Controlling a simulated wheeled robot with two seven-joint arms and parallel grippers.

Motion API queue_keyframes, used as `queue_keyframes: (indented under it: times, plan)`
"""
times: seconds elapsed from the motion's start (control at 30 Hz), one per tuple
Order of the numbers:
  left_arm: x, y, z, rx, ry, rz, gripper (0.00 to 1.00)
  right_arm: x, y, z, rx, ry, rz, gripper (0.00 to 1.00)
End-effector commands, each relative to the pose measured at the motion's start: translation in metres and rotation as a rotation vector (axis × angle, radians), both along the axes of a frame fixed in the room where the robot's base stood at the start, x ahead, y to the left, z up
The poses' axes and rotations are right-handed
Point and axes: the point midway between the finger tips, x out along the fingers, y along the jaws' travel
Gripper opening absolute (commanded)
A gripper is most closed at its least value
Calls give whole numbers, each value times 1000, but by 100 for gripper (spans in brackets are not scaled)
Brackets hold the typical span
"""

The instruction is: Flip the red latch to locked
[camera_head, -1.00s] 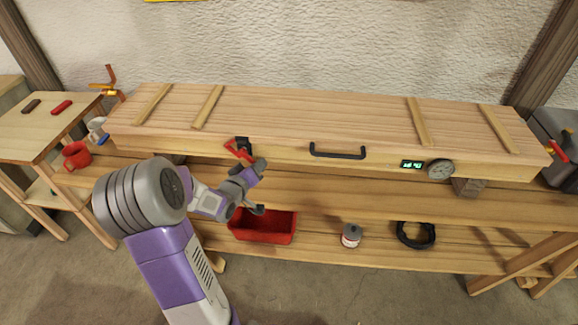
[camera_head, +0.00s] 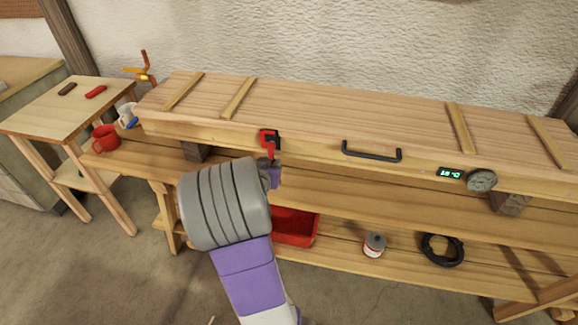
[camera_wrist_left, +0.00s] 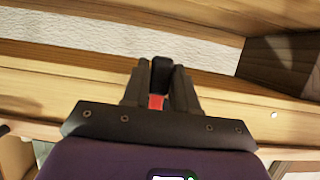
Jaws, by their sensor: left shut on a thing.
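The red latch (camera_head: 267,143) is on the front face of the long wooden box (camera_head: 330,107), left of the black handle. Its red lever hangs roughly straight down from a dark mount. My left gripper (camera_head: 272,163) is at the lever's lower end, mostly hidden behind my own grey wrist. In the left wrist view, the gripper's dark fingers (camera_wrist_left: 160,95) are shut on the red lever (camera_wrist_left: 156,102), with a black part just beyond it. My right gripper is out of view.
A black handle (camera_head: 371,152), a lit display (camera_head: 450,173) and a round gauge (camera_head: 481,180) are on the box front. A red bin (camera_head: 296,228), a can (camera_head: 374,244) and a black coil (camera_head: 442,250) sit on the lower shelf. A red mug (camera_head: 105,138) stands left.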

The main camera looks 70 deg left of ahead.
Motion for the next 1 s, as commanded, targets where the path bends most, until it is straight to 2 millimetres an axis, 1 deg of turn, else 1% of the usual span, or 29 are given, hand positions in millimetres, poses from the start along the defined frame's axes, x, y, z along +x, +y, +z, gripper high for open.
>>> queue_keyframes:
  times: [0.03, 0.17, 0.53, 0.57, 0.6, 0.67, 0.7, 1.0]
  plan:
    - [-5, 2, 1, 6, 6, 10, 0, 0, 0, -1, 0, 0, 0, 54]
    - [-10, 4, 1, 14, 16, 16, 0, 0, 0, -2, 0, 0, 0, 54]
    - [-10, 4, 1, 17, 18, 17, 0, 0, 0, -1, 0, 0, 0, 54]
    - [-10, 4, 1, 17, 18, 17, 32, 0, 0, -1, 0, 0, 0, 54]
    - [-10, 4, 1, 17, 18, 17, 38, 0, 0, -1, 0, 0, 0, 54]
    - [-10, 4, 1, 16, 18, 16, 48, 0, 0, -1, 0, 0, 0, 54]
    - [-10, 4, 1, 16, 18, 16, 49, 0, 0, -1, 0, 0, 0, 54]
    - [-10, 1, 2, 14, 18, 15, 49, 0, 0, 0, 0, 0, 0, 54]
